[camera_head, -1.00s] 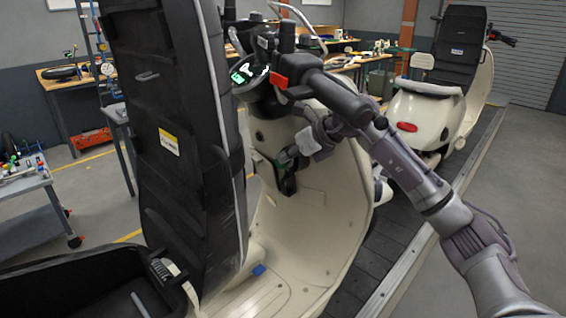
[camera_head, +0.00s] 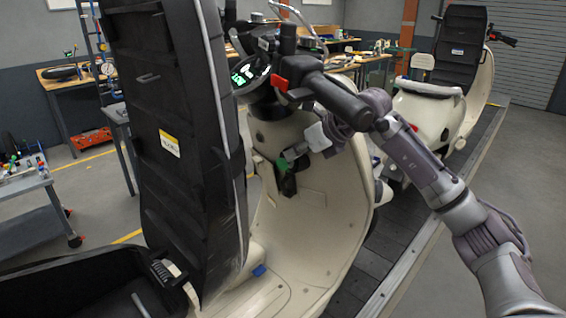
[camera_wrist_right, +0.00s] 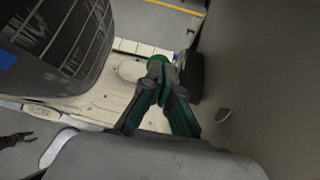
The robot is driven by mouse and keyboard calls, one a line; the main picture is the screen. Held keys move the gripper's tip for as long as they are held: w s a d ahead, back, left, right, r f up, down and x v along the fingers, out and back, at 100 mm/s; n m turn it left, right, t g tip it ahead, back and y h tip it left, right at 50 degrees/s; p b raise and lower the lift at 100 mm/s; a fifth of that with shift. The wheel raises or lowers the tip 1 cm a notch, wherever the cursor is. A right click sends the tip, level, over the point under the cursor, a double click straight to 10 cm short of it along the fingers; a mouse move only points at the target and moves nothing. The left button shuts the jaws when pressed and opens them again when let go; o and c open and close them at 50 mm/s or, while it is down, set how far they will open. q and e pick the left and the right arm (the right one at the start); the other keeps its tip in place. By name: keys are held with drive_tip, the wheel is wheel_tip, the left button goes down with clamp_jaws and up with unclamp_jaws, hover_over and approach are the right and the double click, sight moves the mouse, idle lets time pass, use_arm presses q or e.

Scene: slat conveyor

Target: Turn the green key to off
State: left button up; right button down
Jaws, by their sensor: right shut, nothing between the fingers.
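The green key (camera_head: 281,163) sits on the dark lock housing on the inner face of the cream scooter's front shield. In the right wrist view, a round green part of the key (camera_wrist_right: 156,60) shows just past the fingertips. My right gripper (camera_head: 292,155) is at the key, its fingers closed together with nothing held between them. In the right wrist view, the fingertips (camera_wrist_right: 160,72) meet right at the key and seem to touch it; the exact contact is hard to tell. The fingers partly cover the key.
The handlebar grip (camera_head: 338,95) and lit display (camera_head: 250,75) are above my right wrist. The raised black seat (camera_head: 170,140) stands to the left. The scooter's floorboard (camera_head: 275,290) is open below. A second scooter (camera_head: 425,112) stands behind on the conveyor.

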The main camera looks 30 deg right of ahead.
drive_tip(key=shift+p+v, duration=0.35)
drive_tip(key=shift+v, duration=2.6)
drive_tip(key=shift+w+r, duration=0.1)
